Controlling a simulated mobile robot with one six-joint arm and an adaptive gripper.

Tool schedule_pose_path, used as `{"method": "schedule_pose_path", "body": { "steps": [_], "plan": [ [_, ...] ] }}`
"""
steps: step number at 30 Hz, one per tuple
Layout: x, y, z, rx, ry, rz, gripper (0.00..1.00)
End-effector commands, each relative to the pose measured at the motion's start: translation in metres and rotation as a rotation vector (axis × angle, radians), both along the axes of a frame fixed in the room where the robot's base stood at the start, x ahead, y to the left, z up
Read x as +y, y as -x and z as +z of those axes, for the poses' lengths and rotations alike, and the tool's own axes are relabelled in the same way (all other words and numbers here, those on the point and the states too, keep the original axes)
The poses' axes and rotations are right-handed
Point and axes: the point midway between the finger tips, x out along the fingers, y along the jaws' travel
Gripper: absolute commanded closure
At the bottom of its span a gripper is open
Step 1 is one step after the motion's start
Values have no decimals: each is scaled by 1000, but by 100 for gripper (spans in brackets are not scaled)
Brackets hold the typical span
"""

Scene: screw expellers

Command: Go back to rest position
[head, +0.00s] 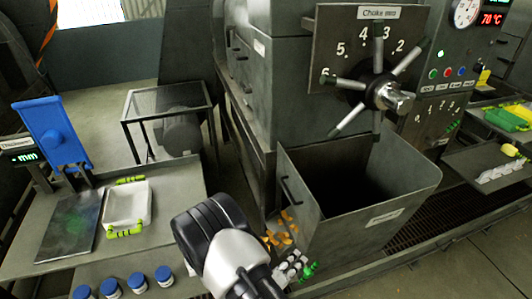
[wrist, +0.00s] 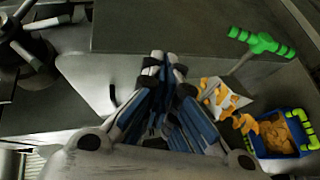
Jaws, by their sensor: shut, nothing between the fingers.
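My gripper (wrist: 163,64) is shut and empty in the wrist view, its fingertips close together in front of a grey metal surface (wrist: 210,25). In the head view my gripper (head: 293,269) is low at the centre, beside the open grey bin (head: 312,235). It is partly hidden by my own arm there.
Orange pieces (head: 281,230) lie beside the bin. In the wrist view a blue container (wrist: 262,146) holds orange pieces, and a green-handled tool (wrist: 262,42) is above it. A choke wheel (head: 379,88) is above the bin. A table (head: 185,183) with a white tray (head: 118,202) is left.

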Motion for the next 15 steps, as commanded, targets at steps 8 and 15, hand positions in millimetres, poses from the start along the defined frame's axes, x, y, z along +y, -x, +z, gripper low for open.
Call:
{"method": "schedule_pose_path", "body": {
  "steps": [8, 15],
  "plan": [
    [-60, 10, 101, 61, 3, -331, 100],
    [-112, 65, 179, 219, -138, -634, 100]
  ]
}}
